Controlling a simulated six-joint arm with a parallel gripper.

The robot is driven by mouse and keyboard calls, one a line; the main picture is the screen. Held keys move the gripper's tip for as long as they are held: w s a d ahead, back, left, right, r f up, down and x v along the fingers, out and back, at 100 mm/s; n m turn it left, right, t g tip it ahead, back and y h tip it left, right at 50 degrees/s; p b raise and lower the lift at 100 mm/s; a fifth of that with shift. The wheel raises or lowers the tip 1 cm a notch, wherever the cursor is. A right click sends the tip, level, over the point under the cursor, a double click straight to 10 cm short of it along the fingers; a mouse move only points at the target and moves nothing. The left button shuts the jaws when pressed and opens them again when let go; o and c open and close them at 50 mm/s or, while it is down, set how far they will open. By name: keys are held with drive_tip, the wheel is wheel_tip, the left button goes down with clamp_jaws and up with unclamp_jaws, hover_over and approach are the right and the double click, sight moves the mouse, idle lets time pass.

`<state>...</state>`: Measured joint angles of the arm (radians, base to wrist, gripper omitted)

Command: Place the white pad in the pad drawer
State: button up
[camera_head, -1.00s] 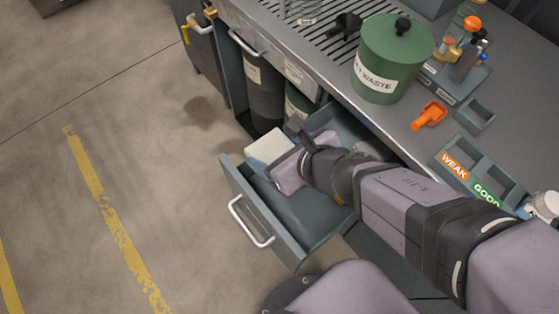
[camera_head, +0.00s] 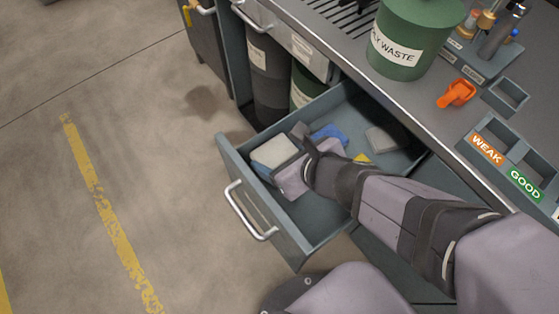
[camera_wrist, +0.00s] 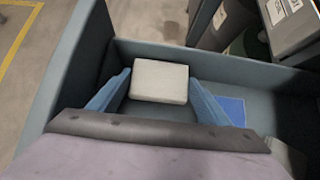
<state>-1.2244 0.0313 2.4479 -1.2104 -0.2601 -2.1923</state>
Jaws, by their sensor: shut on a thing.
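The white pad (camera_head: 275,151) is a pale, thick rectangular block. My gripper (camera_wrist: 159,92) is shut on it, with a blue finger on each side in the wrist view, where the pad (camera_wrist: 160,81) sits between the fingertips. The pad drawer (camera_head: 310,225) is grey and pulled open. The gripper and pad are within the drawer's outline, near its front left corner. I cannot tell whether the pad touches the drawer floor. My wrist hides part of the drawer.
A blue pad (camera_head: 328,134), a yellow piece (camera_head: 362,158) and a pale grey pad (camera_head: 384,140) lie in the drawer. The drawer's front wall and handle (camera_head: 250,211) stand close to my gripper. Dark and green bins (camera_head: 306,86) stand beyond the drawer's left side.

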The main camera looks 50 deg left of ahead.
sight(280, 163)
drive_tip(key=shift+f+b, duration=1.1)
drive_tip(key=shift+f, duration=0.75)
drive_tip(key=shift+f, duration=0.1)
drive_tip(key=o, duration=0.8)
drive_tip(key=shift+o, duration=0.2)
